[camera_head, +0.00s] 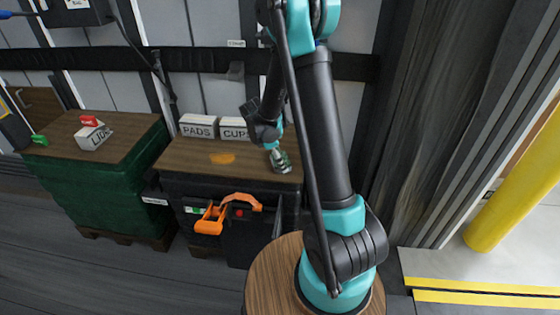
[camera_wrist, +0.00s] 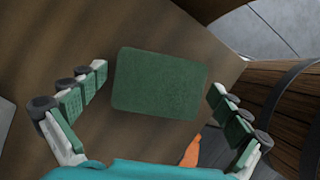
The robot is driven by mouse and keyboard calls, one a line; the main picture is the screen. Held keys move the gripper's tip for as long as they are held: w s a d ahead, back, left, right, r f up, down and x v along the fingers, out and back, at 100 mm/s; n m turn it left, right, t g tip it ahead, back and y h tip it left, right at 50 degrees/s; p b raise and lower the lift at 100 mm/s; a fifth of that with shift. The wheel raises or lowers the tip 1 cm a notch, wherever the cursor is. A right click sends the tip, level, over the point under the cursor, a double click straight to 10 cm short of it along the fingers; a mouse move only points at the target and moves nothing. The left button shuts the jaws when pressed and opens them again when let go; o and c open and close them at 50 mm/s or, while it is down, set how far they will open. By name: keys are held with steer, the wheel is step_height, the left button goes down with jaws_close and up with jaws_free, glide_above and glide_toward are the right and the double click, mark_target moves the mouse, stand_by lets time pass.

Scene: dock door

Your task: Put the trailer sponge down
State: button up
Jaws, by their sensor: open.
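The sponge (camera_wrist: 160,82), a flat green rectangle with rounded corners, lies on the brown wood-look top of the black container (camera_head: 190,160). My gripper (camera_wrist: 159,83) is open in the wrist view, one finger on each side of the sponge. Gaps show between the fingers and the sponge's sides. In the head view my gripper (camera_head: 281,165) is low over the right end of that top. The sponge is not clearly visible there, and its height relative to the fingertips cannot be judged.
White boxes marked PADS (camera_head: 198,127) and CUPS (camera_head: 234,129) stand behind. An orange flat item (camera_head: 222,158) lies left on the same top. Orange handles (camera_head: 212,218) jut from its front. A green container (camera_head: 85,195) with a LIDS box (camera_head: 94,138) stands left. A yellow post (camera_head: 515,190) is right.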

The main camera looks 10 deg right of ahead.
steer(key=v, duration=1.2)
steer(key=s+d+f+m+t+y, duration=0.1)
steer(key=s+d+m, duration=0.3)
steer(key=s+m, duration=0.5)
steer(key=s+d+f+m+t+y, duration=0.2)
steer(key=s+d+m+y, duration=0.1)
steer(key=s+m, duration=0.6)
steer(key=s+d, duration=0.1)
steer(key=s, duration=0.2)
steer(key=shift+s+d+m+t+y, duration=0.3)
steer(key=shift+m+t, duration=0.1)
steer(key=shift+a+r, duration=0.1)
